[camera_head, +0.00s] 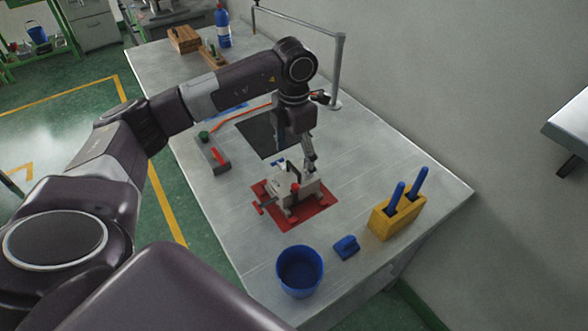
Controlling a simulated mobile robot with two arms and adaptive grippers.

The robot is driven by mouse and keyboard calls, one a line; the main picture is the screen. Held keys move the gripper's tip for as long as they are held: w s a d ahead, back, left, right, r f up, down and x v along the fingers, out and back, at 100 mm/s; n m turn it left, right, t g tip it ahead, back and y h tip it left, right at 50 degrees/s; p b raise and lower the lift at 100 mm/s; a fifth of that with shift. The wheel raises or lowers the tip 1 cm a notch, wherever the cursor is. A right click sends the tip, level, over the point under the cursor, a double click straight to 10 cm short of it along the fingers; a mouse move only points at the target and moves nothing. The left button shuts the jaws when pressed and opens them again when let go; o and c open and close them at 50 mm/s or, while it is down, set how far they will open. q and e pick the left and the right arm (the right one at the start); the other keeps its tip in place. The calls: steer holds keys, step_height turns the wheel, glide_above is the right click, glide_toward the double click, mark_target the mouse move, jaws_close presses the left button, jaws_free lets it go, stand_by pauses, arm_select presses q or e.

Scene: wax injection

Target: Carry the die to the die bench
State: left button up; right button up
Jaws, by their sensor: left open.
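The die, which I take to be the pale grey block with red knobs (299,188), sits on a red mat (327,211) on the long grey bench. My left gripper (309,160) points down just above and behind the block, with its fingers apart. A finger comes close to the block's top; I cannot tell whether it touches. The gripper and wrist hide part of the dark square behind the block. My right gripper is out of the picture. I cannot tell which surface is the die bench.
A blue cup (300,272), a small blue object (346,247) and a yellow holder with blue-handled tools (397,214) stand near the front. A control box (213,156) is left of the mat. A metal post (338,75) and a blue bottle (222,27) stand farther back.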

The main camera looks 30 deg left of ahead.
mark_target(294, 167)
arm_select(q)
step_height(294, 167, up, 6)
steer(key=shift+r, duration=0.1)
stand_by(0.6)
